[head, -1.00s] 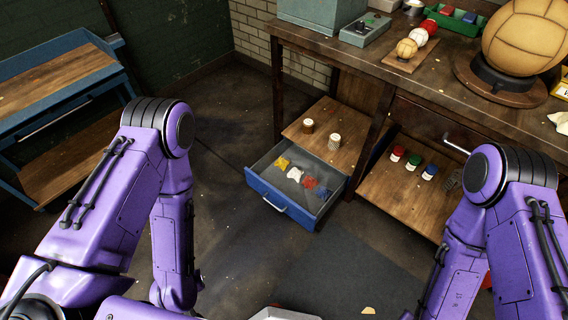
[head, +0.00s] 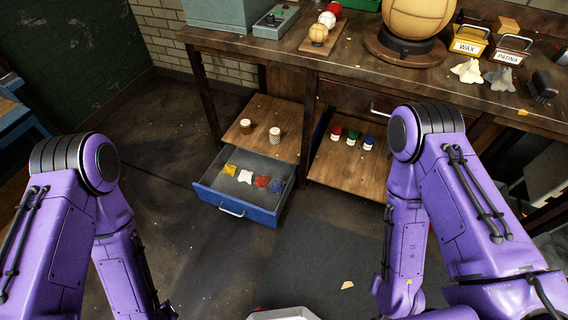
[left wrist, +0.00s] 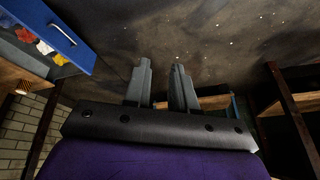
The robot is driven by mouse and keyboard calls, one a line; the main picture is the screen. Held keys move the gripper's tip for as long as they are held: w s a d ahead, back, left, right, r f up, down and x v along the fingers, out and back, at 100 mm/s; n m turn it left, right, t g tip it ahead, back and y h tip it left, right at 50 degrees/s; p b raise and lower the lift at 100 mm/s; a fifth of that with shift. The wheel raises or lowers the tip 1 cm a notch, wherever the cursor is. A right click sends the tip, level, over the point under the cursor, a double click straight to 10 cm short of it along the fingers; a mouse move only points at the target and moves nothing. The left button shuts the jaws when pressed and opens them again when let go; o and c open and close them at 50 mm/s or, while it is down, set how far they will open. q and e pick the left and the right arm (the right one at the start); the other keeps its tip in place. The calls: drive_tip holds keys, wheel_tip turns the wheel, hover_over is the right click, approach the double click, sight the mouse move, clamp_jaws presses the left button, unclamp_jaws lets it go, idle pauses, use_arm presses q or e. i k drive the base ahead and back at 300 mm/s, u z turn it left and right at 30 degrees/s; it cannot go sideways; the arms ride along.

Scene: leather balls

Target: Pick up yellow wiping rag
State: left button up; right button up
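The yellow wiping rag (head: 230,170) lies crumpled in the open blue drawer (head: 236,202), at the left end of a row with a white rag (head: 245,176), a red rag (head: 262,182) and a blue rag (head: 277,186). In the left wrist view the drawer (left wrist: 72,28) is at the upper left, with the yellow rag (left wrist: 60,59) near its lower corner. My left gripper (left wrist: 162,66) is empty, its two fingers apart, and well away from the drawer.
The drawer sits under a wooden workbench (head: 350,62), beside a lower shelf (head: 335,167) with several small jars. Two more jars stand above the drawer. The bench top holds a large leather ball (head: 418,18) and containers. The floor before the drawer is clear.

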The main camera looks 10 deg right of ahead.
sight(230, 169)
drive_tip(key=u, duration=0.55)
drive_tip(key=k, duration=0.65)
drive_tip(key=u, duration=0.6)
drive_tip(key=i, duration=0.9)
drive_tip(key=z, duration=0.6)
drive_tip(key=i, duration=0.85)
drive_tip(key=z, duration=1)
drive_tip(key=i, duration=0.35)
drive_tip(key=z, duration=0.25)
